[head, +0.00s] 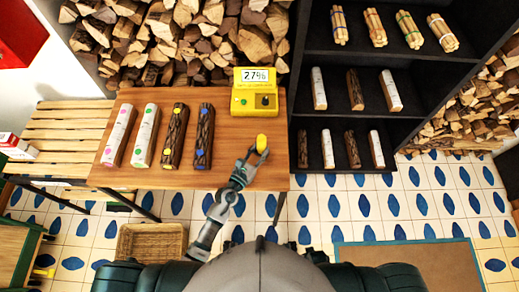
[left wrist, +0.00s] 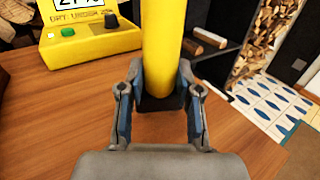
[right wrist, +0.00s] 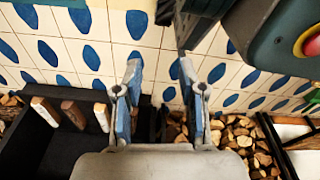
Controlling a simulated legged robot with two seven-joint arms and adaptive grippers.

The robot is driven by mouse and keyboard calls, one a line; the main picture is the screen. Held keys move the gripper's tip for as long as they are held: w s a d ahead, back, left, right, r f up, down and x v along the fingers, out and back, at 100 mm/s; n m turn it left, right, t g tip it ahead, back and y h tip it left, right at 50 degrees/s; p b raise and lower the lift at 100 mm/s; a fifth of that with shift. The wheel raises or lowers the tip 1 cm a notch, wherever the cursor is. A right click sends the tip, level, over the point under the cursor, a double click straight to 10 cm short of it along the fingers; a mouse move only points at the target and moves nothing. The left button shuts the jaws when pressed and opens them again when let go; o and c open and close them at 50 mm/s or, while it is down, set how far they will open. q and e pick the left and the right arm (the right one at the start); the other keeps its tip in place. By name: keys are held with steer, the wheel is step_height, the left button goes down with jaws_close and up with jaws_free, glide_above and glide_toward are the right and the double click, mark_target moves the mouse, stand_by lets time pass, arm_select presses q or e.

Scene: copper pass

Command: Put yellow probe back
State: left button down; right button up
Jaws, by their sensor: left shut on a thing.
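The yellow probe (head: 261,143) stands roughly upright in my left gripper (head: 252,160), above the right front part of the wooden table. In the left wrist view the probe (left wrist: 161,45) is a thick yellow cylinder, its dark lower end between the fingers. My left gripper is shut on it. The yellow meter (head: 254,104) stands on the table behind the probe, with a display reading about 27%, a green button and a dark round part on its front. My right gripper (right wrist: 160,85) is open and empty, over the tiled floor and dark shelf; it is hidden in the head view.
Several logs with coloured dots (head: 174,135) lie on the table's left half. A dark shelf (head: 343,92) with logs and stick bundles stands at right. A slatted bench (head: 65,130) is at left, and a wicker basket (head: 150,243) sits on the floor.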

arm_select(q)
steer(key=shift+f, duration=0.15)
arm_select(e)
steer(key=shift+w+r, duration=0.35)
arm_select(q)
steer(key=shift+f+b, duration=0.65)
arm_select(e)
steer(key=shift+s+f, duration=0.15)
steer(key=shift+f, duration=0.45)
arm_select(q)
steer(key=c, duration=0.7)
jaws_free()
arm_select(e)
steer(key=shift+r, duration=0.1)
